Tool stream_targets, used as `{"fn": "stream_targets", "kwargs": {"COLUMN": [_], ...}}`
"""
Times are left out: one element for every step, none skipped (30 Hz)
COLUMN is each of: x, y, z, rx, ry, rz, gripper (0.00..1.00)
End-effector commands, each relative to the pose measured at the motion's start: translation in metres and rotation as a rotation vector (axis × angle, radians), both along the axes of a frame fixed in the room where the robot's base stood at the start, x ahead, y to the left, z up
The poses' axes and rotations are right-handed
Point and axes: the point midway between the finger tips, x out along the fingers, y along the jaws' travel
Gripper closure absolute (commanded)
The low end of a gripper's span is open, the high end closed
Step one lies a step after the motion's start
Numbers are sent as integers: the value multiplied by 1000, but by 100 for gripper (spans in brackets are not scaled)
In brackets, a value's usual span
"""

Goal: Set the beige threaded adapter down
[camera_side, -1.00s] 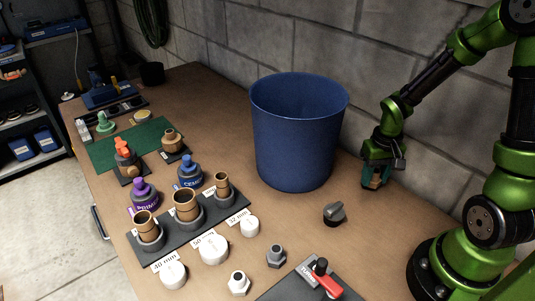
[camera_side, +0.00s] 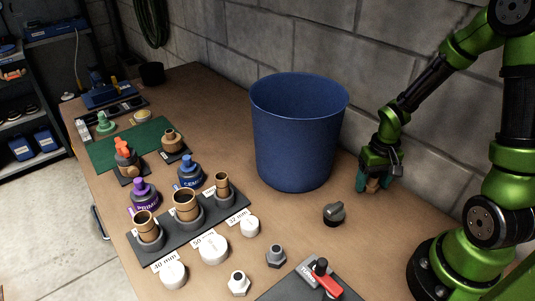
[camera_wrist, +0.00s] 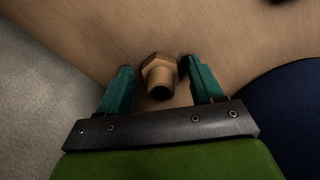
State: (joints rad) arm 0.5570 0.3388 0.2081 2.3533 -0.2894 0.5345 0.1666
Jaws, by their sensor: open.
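The beige threaded adapter (camera_wrist: 158,77) has a hexagonal collar and a round open end. It is between the two teal fingers of my gripper (camera_wrist: 162,88) in the wrist view, with a gap on each side. In the side view my gripper (camera_side: 368,185) is low over the bench, to the right of the blue bin, with its fingers apart. The adapter (camera_side: 373,185) shows there as a small tan patch between the fingers. It appears to rest on the bench top, though the fingers partly hide its base.
The tall blue bin (camera_side: 295,140) stands left of my gripper. A dark grey knob (camera_side: 334,213) lies in front of it. The block wall (camera_side: 430,120) is close behind. White caps, grey fittings and a rack of beige pipe pieces (camera_side: 187,208) are further left.

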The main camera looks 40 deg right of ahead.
Motion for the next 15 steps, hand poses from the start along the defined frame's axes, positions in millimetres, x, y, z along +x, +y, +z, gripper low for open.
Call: {"fn": "stream_targets", "kwargs": {"x": [0,1,1,1,1,1,1,1,2,2,2,1,1,2,1], "y": [0,-1,-1,-1,-1,-1,-1,-1,-1,-1,-1,-1,-1,-1,-1], "z": [3,5,9,13,18,25,31,37,47,54,60,69,75,82,89], "rx": [-1,-2,-3,-3,-4,-4,-5,-5,-6,-6,-6,-5,-5,-5,-4], "ry": [-2,-3,-4,-4,-6,-6,-6,-8,-8,-8,-8,-8,-7,-7,-7], "rz": [-1,-1,0,-1,-2,-2,-3,-2,-2,-2,-1,-2,-1,-1,-1], "gripper": [34,34,34,34,34,34,34,34,34,34,34,34,34,34,34]}}
